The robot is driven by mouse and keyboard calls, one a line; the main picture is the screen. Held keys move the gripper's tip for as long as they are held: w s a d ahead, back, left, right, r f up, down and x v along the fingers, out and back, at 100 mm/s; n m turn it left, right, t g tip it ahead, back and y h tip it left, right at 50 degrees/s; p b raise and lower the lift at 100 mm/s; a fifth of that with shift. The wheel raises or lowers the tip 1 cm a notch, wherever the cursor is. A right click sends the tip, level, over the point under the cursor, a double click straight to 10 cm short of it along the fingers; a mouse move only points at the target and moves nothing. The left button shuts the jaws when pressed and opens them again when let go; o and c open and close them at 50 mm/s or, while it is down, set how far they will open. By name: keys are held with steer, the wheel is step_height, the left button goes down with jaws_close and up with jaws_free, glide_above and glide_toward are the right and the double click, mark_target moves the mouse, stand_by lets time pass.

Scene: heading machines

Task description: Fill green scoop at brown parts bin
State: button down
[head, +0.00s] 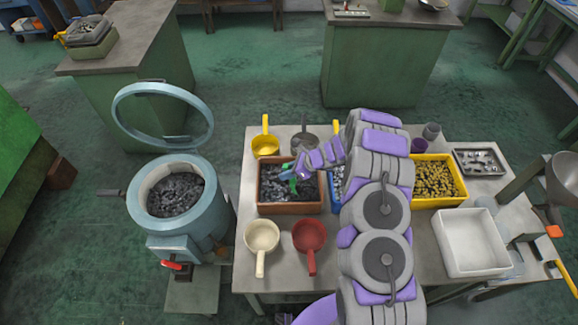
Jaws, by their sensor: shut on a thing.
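The brown parts bin (290,209) stands on the table, left of its middle, with dark grey parts inside. My gripper (298,165) is above the back right part of this bin and is shut on the green scoop. Only small pieces of the green scoop (286,173) show, over the dark parts in the bin. The gripper covers much of the scoop, so I cannot tell how deep it sits or whether it holds parts.
On the table (405,238), yellow (265,145), cream (262,237) and red (309,236) scoops surround the bin. A blue bin (337,187) is partly behind my arm. A yellow bin (438,183) and white tray (471,243) stand right. A round lidded machine (181,213) stands left.

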steer(key=shift+a+r+p, duration=0.15)
steer(key=shift+p, duration=0.3)
steer(key=h+p, duration=0.1)
steer(key=p, duration=0.2)
steer(key=shift+w+f+g, duration=0.2)
steer(key=shift+g, duration=0.1)
steer(key=shift+f+h+p, duration=0.2)
steer(key=shift+h+p, duration=0.1)
steer(key=shift+p, duration=0.9)
steer(key=w+a+r+g+h+p, duration=0.1)
steer(key=a+r+g+h+p, duration=0.1)
steer(key=r+p, duration=0.6)
steer(key=shift+w+a+r+m+h, duration=0.3)
steer(key=shift+a+r+h, duration=0.45)
steer(key=shift+h, duration=0.35)
